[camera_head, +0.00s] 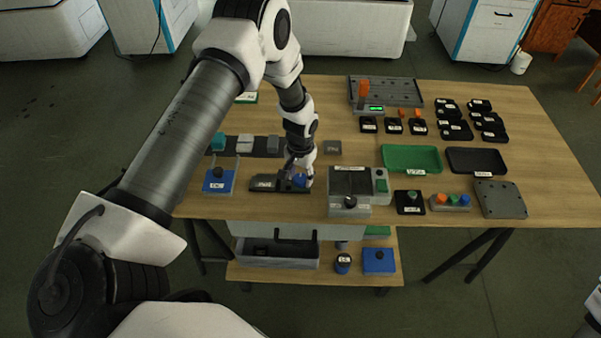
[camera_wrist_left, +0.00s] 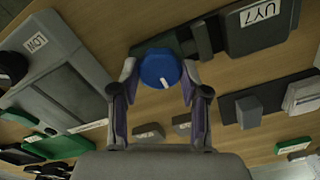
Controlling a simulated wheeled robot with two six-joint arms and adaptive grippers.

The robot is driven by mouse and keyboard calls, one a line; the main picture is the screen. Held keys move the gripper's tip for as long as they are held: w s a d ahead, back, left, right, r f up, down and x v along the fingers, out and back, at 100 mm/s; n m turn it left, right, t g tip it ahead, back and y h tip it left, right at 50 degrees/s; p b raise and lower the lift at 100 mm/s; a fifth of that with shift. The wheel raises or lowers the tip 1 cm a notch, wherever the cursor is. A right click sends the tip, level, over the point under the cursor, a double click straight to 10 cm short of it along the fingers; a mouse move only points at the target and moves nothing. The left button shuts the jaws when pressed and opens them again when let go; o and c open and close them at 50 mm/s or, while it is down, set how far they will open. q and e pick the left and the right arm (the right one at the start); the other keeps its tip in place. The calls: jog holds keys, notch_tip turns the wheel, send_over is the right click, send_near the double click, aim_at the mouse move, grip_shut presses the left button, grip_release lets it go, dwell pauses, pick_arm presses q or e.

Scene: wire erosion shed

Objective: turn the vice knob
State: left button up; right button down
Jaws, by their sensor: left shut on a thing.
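The vice (camera_head: 266,184) is a low dark block with a white label near the front edge of the table. Its blue knob (camera_head: 299,181) is at its right end. The knob is round with a white mark in the wrist view (camera_wrist_left: 158,67). My left gripper (camera_head: 300,172) reaches down onto the knob from above, and its two fingers are shut on the knob's sides in the wrist view (camera_wrist_left: 160,78). The gripper partly hides the knob in the head view. My right gripper is out of view.
A grey machine (camera_head: 349,182) stands close to the right of the vice. A blue box (camera_head: 219,182) with a dark knob stands to its left. Behind is a dark strip with several blocks (camera_head: 245,143).

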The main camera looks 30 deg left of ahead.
aim_at(300, 178)
pick_arm(q)
jog(key=shift+s+f, duration=0.15)
jog(key=shift+s, duration=0.05)
jog(key=o, duration=1.1)
jog(key=shift+o, duration=0.2)
jog(key=shift+w, duration=0.15)
jog(key=shift+r, duration=0.2)
notch_tip(300, 178, up, 12)
jog(key=shift+f, duration=0.2)
